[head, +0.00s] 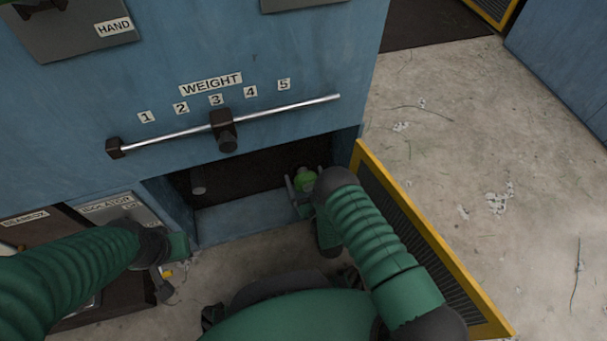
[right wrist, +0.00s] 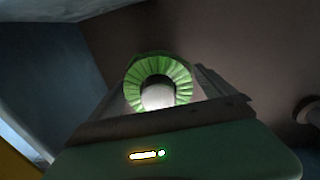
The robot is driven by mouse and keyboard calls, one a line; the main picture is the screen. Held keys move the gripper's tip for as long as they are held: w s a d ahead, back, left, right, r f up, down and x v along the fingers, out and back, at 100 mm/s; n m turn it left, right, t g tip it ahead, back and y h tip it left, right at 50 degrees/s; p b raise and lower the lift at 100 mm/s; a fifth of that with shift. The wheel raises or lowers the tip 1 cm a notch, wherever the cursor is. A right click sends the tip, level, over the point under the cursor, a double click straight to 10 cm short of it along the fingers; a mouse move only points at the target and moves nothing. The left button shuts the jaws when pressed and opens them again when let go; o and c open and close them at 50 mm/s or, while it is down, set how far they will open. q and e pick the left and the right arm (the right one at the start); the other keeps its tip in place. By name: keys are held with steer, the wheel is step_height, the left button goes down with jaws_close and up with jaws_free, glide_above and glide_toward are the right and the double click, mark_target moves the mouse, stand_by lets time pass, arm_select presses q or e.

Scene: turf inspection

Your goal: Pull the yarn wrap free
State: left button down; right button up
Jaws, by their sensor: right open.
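The yarn wrap (head: 305,179) is a bright green ring at the right side of the low dark opening in the blue machine. In the right wrist view the wrap (right wrist: 130,84) is a ribbed green band around a pale round end. My right gripper (head: 304,190) reaches into the opening. Its jaws are open, with grey fingers on either side of the wrap; I cannot tell whether they touch it. My left gripper (head: 163,280) is low at the left by the isolator panel (head: 120,208); its jaws are too dark to read.
A yellow-framed grille door (head: 430,235) stands open right of the opening, close beside my right arm. Above is a weight bar (head: 290,106) with a dark slider (head: 223,127). A small pale stub (head: 198,187) sits inside at left. The concrete floor (head: 480,150) at right is clear.

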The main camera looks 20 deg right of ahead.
steer(key=shift+w, duration=0.2)
arm_select(q)
steer(key=shift+w, duration=0.3)
